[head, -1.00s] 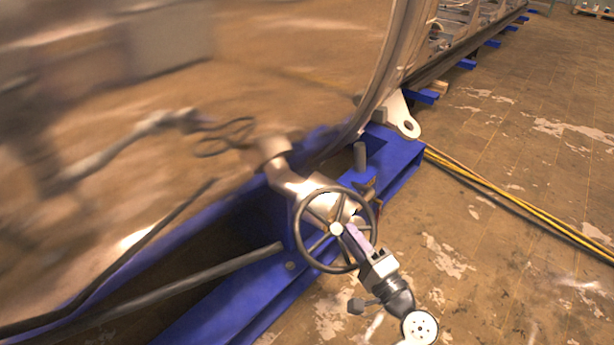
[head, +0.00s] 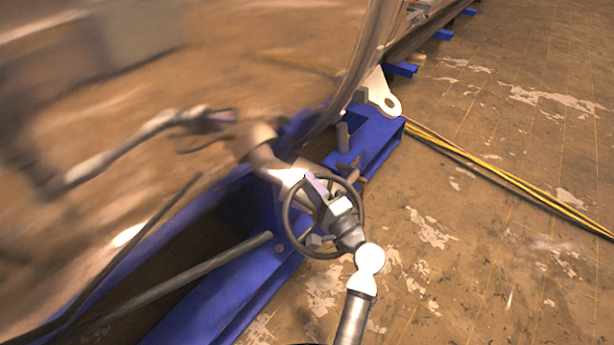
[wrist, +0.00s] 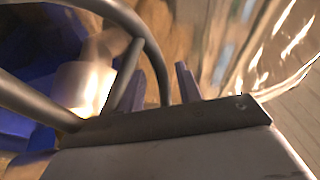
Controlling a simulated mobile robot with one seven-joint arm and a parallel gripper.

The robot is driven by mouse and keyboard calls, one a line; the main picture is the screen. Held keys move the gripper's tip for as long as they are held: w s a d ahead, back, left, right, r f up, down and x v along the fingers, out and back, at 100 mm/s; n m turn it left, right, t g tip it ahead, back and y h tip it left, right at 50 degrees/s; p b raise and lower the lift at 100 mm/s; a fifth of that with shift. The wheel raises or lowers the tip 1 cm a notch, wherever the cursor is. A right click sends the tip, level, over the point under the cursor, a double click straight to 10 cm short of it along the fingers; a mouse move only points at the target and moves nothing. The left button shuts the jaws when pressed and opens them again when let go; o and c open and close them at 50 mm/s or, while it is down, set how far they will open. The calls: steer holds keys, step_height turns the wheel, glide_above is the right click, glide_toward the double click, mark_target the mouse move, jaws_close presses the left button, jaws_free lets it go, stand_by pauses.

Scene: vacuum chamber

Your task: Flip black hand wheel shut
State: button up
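The black hand wheel (head: 286,222), a dark spoked ring, is mounted on a pale metal valve body (head: 262,158) beside the blue frame. My gripper (head: 315,185) reaches over the wheel from the lower right, with its fingers by the upper part of the wheel and its body covering much of the hub. In the wrist view the two purple-grey fingers (wrist: 162,85) stand apart. The wheel's rim (wrist: 151,48) runs down into the gap between them, with a spoke to the left. I cannot tell whether either finger touches the rim.
The blue frame (head: 375,135) runs along the polished, mirror-like chamber wall (head: 270,90), which shows blurred reflections. A grey bar (head: 190,280) lies along the frame at lower left. Yellow cables (head: 500,175) cross the floor at right. The worn floor there is otherwise clear.

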steer(key=shift+x, duration=1.1)
jaws_close()
